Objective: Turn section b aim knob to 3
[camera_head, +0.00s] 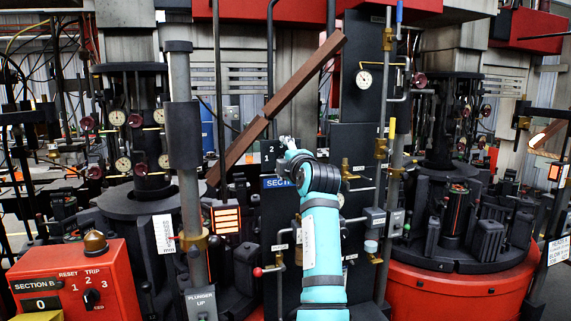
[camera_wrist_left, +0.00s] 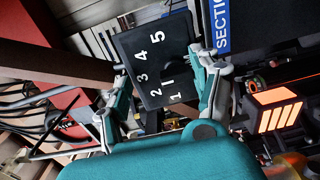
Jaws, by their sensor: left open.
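A black dial plate (camera_wrist_left: 176,45) with white numbers 1 to 5 shows in the left wrist view; part of it shows in the head view (camera_head: 266,146). The black section b aim knob (camera_wrist_left: 168,70) is hard to tell from the dark plate. A short white mark on it lies beside the 1 and 2; which one it points at I cannot tell. My left gripper (camera_wrist_left: 160,68) is open, its fingers on either side of the plate, apart from the knob as far as I can see. It hides part of the plate in the head view (camera_head: 286,148).
A blue section sign (camera_head: 276,183) sits just below the plate. A brown slanted beam (camera_head: 290,82) passes close above my gripper. A lit orange panel (camera_head: 226,220) and a plunger column (camera_head: 190,190) stand to the left. A red section B box (camera_head: 110,270) is at front left.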

